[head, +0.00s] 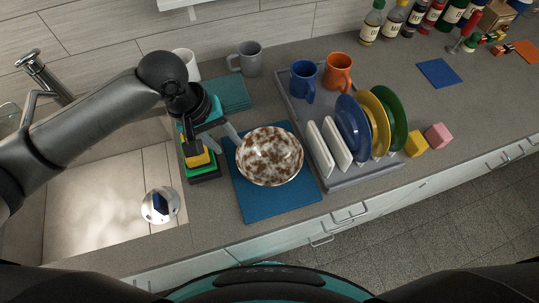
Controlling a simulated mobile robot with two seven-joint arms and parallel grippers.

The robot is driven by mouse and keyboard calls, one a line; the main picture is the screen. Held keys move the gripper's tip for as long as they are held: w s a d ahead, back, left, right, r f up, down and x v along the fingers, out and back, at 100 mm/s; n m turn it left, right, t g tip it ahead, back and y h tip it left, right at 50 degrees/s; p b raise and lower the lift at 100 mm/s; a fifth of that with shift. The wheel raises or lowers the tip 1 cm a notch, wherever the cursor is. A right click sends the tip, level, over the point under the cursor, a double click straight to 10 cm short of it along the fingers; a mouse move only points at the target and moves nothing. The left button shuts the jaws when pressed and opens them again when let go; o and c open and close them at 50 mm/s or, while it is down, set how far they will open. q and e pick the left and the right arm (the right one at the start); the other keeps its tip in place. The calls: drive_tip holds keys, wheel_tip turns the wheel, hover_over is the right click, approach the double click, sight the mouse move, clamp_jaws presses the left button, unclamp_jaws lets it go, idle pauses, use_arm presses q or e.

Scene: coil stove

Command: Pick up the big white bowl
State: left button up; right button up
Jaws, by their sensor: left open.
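The big bowl (270,156) is white with brown mottling. It stands on a blue mat (252,203) on the grey counter, left of the dish rack. My left gripper (213,140) is open and empty at the bowl's left side, with one finger close to the bowl's rim. I cannot tell whether that finger touches it. My right gripper is not in view.
A sponge stack (198,160) sits below my left gripper. The rack (352,187) holds plates, with a blue mug (303,80) and an orange mug (338,72) behind. The sink (110,200) lies left. Bottles line the back right.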

sight(239, 161)
use_arm(q)
drive_tip(key=x, duration=0.6)
drive_tip(key=shift+d+f, duration=0.1)
drive_tip(key=shift+f, duration=0.5)
drive_tip(key=x, duration=0.3)
drive_tip(key=shift+f+b, duration=0.3)
drive_tip(key=shift+b, duration=0.05)
drive_tip(key=shift+f, duration=0.65)
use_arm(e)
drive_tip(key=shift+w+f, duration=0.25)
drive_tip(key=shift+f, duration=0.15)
use_arm(q)
clamp_jaws()
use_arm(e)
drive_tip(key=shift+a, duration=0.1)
